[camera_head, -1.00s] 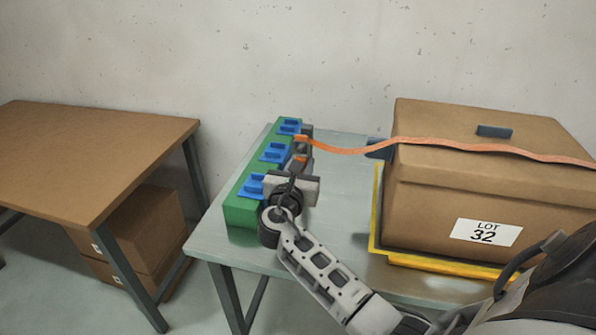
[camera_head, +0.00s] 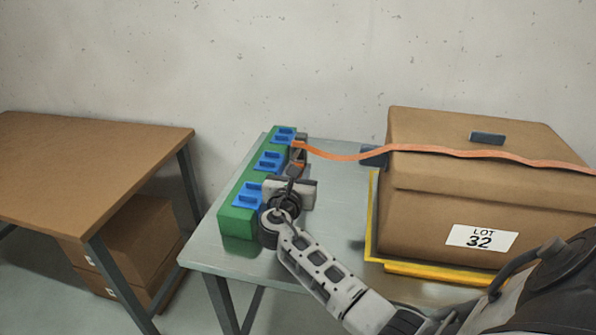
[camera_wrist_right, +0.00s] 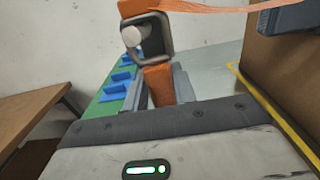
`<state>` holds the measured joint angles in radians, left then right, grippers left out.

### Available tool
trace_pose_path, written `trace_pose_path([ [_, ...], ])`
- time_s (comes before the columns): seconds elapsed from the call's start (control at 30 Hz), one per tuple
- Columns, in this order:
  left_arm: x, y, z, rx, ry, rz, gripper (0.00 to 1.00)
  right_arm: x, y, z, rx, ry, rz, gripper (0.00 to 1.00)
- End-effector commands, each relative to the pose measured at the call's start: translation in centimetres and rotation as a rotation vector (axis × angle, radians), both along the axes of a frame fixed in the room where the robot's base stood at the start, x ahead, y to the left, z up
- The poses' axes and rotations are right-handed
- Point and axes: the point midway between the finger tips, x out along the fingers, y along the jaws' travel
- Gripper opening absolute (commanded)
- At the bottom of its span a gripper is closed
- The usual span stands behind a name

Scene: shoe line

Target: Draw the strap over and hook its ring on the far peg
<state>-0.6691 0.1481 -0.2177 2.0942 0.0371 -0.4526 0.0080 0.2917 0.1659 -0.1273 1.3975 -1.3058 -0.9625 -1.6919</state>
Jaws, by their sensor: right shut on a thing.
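The orange strap (camera_head: 440,150) runs leftward over the box to the far end of the green block (camera_head: 240,217). In the right wrist view the strap (camera_wrist_right: 215,9) ends in a loop around a dark square ring (camera_wrist_right: 162,42). A white peg head (camera_wrist_right: 132,36) shows through the ring's opening; how deep the peg sits in it cannot be told. An orange tab (camera_wrist_right: 158,84) hangs from the ring's lower side. My right gripper (camera_head: 296,172) is shut on this tab, beside the block; its fingertips are partly hidden. My left gripper is not in view.
The cardboard box (camera_head: 420,210) stands in a yellow-edged tray (camera_head: 372,225) on the grey table (camera_head: 215,250). Blue holders (camera_head: 268,162) line the block. A brown table (camera_head: 90,190) stands left, across a gap, with boxes beneath. The wall is close behind.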

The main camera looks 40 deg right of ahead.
Motion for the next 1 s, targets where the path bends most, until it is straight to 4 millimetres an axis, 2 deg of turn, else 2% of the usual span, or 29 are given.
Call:
trace_pose_path([
  [0.13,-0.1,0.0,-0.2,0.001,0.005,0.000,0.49,0.0,0.0,0.0,-0.001,-0.001,0.000,0.03],
  [0.17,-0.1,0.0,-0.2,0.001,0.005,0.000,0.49,0.0,0.0,0.0,-0.001,-0.001,0.000,0.30],
  [0.23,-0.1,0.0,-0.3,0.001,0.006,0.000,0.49,0.0,0.0,0.0,-0.001,-0.001,0.000,0.49],
  [0.27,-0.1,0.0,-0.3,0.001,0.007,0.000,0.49,0.0,0.0,0.0,-0.001,-0.001,0.000,0.52],
  [0.53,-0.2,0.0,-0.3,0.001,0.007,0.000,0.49,-0.1,0.1,0.0,0.001,0.001,0.000,0.52],
  [0.67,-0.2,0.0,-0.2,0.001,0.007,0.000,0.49,-0.6,0.8,-0.1,-0.001,0.002,0.001,0.52],
  [0.77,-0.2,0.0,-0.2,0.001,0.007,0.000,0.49,-1.7,2.1,-0.1,0.001,0.002,0.003,0.52],
  [1.0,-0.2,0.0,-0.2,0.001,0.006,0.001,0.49,-5.5,6.4,-0.1,0.004,0.002,0.002,0.52],
])
